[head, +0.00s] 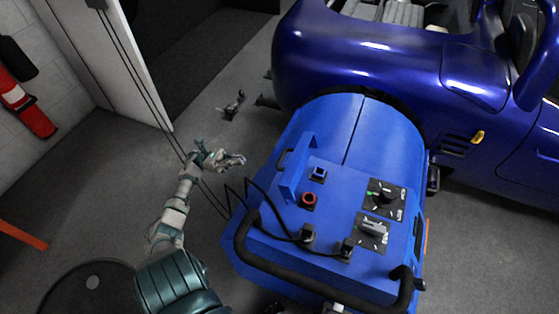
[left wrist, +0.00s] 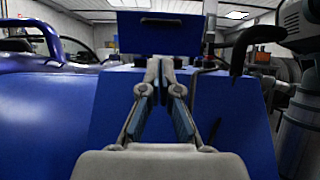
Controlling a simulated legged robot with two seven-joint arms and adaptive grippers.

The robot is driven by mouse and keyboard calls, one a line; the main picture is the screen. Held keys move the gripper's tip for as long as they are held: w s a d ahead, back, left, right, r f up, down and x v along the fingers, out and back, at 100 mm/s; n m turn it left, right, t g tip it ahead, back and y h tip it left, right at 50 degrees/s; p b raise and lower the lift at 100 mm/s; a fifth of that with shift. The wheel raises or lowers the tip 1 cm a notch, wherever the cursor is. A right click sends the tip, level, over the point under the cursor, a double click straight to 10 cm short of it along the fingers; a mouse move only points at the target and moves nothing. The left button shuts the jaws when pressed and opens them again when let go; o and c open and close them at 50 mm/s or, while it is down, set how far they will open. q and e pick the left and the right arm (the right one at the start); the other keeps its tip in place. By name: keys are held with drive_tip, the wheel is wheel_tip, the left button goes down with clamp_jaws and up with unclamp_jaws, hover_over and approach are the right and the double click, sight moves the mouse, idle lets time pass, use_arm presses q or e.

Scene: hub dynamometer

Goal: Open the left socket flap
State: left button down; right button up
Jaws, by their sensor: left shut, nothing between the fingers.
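The blue dynamometer unit (head: 262,240) stands by the car. An upright blue plate (head: 296,170), which seems to be the left socket flap, stands on the left part of its top beside a small blue square fitting (head: 318,174). The plate also shows in the left wrist view (left wrist: 155,33), above and beyond my fingertips. My left gripper (head: 236,160) is to the left of the unit, apart from the plate. It is shut and empty, and its fingers (left wrist: 160,66) point toward the unit. Whether the gripper touches anything is not clear. My right gripper is out of view.
A red button (head: 309,200), two dials (head: 384,195) and two black plugs with cables (head: 307,233) are on the unit's top. A black padded bar (head: 285,262) runs along its near edge. The blue car (head: 400,60) is behind. Floor left of the unit is mostly open.

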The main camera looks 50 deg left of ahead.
sight(280, 159)
use_arm(q)
drive_tip(key=p+x, duration=0.2)
drive_tip(key=x, duration=1.2)
drive_tip(key=shift+s+r, duration=0.1)
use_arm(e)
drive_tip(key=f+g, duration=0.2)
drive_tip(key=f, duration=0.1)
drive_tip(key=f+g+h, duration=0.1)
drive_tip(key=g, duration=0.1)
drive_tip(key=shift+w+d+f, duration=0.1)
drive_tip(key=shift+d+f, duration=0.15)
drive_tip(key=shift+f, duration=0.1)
use_arm(q)
drive_tip(key=shift+r, duration=0.15)
drive_tip(key=shift+d+r+g+y+p, duration=0.2)
drive_tip(key=shift+r+g+y+p, duration=0.1)
drive_tip(key=shift+r+g+y, duration=0.15)
drive_tip(key=shift+w+d+r+g+y, duration=0.2)
drive_tip(key=shift+r+g+y, duration=0.05)
drive_tip(key=shift+r+y, duration=0.1)
drive_tip(key=shift+f, duration=0.1)
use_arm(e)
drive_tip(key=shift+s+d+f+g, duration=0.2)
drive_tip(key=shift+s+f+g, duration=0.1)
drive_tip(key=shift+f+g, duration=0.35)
use_arm(q)
drive_tip(key=shift+w, duration=0.1)
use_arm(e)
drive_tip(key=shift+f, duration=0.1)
